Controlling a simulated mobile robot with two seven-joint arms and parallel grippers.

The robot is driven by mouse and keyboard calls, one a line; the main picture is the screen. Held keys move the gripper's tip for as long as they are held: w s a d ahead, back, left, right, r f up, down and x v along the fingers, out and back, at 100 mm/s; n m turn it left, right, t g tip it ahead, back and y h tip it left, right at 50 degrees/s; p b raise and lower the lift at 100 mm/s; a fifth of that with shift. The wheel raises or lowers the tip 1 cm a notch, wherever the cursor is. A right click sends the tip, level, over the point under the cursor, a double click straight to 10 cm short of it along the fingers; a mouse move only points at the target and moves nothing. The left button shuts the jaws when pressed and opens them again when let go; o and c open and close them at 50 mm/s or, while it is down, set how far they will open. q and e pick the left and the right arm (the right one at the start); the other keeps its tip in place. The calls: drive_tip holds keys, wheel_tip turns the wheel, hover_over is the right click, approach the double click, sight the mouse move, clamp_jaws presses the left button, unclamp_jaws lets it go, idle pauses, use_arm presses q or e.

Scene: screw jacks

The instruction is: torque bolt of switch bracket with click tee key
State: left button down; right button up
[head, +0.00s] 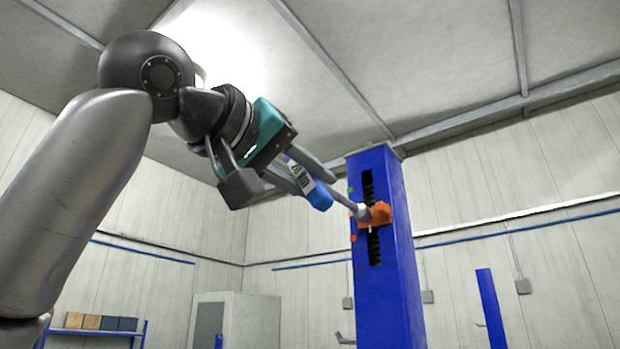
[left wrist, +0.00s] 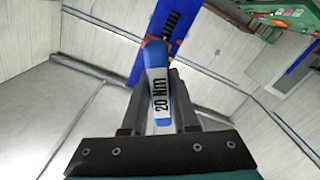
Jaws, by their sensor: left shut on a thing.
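The click tee key has a blue handle with a white "20 Nm" label; it shows in the head view (head: 319,195) and in the left wrist view (left wrist: 157,62). My left gripper (head: 305,178) is shut on this handle, also seen in the left wrist view (left wrist: 158,95). The key's grey shaft (head: 341,200) runs right and slightly down to a socket at the orange switch bracket (head: 380,213). The bracket sits on the face of the blue column (head: 400,262). The socket hides the bolt, so I cannot tell whether it is seated. My right gripper is not in view.
The column has a dark vertical slot (head: 374,250) with small red and green parts beside it. A grey cabinet (head: 250,318) and a blue shelf with boxes (head: 98,322) stand behind at lower left. Another blue post (head: 490,305) stands at right. Air around the arm is clear.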

use_arm(q)
drive_tip(key=shift+w+d+r+p, duration=0.1)
drive_tip(key=shift+w+d+p, duration=0.25)
drive_tip(key=shift+w, duration=0.2)
drive_tip(key=shift+m+p, duration=1.15)
drive_tip(key=shift+m, duration=1.35)
drive_tip(key=shift+n+b, duration=0.35)
drive_tip(key=shift+n, duration=0.55)
